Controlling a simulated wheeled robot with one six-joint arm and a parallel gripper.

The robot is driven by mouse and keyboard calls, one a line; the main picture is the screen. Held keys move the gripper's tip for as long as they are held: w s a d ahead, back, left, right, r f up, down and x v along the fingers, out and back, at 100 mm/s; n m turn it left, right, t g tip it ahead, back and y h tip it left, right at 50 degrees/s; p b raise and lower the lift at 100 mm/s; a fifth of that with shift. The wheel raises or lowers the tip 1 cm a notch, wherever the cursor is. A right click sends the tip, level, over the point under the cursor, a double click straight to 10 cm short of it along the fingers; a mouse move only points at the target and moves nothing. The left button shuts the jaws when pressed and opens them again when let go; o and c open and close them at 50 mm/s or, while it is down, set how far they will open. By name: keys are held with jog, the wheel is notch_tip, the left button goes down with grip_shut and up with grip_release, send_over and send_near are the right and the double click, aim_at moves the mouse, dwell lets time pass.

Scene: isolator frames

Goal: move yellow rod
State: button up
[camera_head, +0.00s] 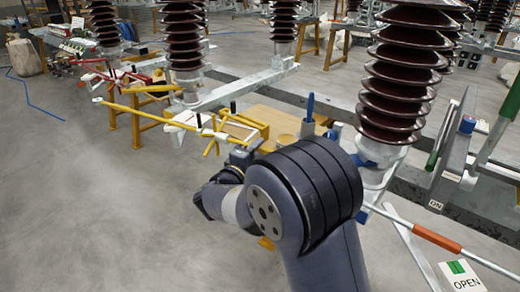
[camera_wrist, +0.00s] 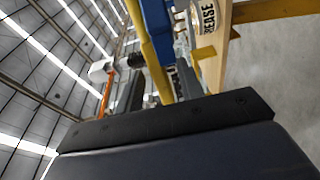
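A long thin yellow rod (camera_head: 150,115) runs from the left towards the middle in the head view, ending close to my wrist. In the wrist view a yellow rod (camera_wrist: 145,45) comes down from the top edge into the space between my two dark fingers. My gripper (camera_wrist: 158,78) has its fingers apart, with gaps seeming to show beside the rod. I cannot tell whether the rod is truly between the fingers or behind them. In the head view my own arm hides most of the gripper.
Brown ribbed insulators (camera_head: 405,75) stand on grey metal beams behind and to the right. An orange and white rod (camera_head: 425,236) and an OPEN sign (camera_head: 462,278) are at lower right. Grey floor (camera_head: 90,200) at left is clear.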

jog(key=shift+x, duration=0.9)
jog(key=shift+c, duration=0.2)
grip_shut()
